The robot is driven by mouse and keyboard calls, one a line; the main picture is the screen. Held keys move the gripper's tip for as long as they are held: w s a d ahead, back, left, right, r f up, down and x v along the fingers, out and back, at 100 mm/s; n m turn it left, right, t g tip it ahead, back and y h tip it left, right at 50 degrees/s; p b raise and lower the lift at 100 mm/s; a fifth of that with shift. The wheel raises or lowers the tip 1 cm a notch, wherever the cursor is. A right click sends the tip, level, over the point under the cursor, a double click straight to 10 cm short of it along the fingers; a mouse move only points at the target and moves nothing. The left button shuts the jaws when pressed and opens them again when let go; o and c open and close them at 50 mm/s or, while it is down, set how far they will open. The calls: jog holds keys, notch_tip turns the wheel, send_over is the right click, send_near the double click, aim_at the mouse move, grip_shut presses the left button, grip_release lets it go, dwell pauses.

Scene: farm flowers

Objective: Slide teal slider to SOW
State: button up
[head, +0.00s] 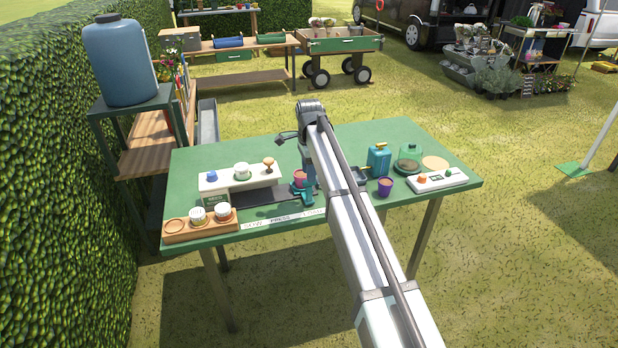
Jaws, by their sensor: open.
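The teal slider (308,197) shows as a small upright teal piece at the right part of a dark track (262,198) on the green table. A white label strip (262,224) runs along the front of the track. Its lettering is too small to read surely, and my arm covers its right end. My gripper (307,182) points down from the wrist over the right part of the track, close to the teal slider. It is open. The fingertips are small and partly blend with the slider, so I cannot tell whether they touch it.
A red-rimmed pot (300,178) stands just behind the slider. A white stand (240,182) with a cup is behind the track. A wooden tray (196,233) holds cups at left front. Right of my arm are a teal canister (379,160), purple cup (385,187) and white panel (437,181).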

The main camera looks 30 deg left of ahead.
aim_at(303, 182)
jog(key=shift+f, duration=1.5)
jog(key=shift+c, duration=0.2)
grip_shut()
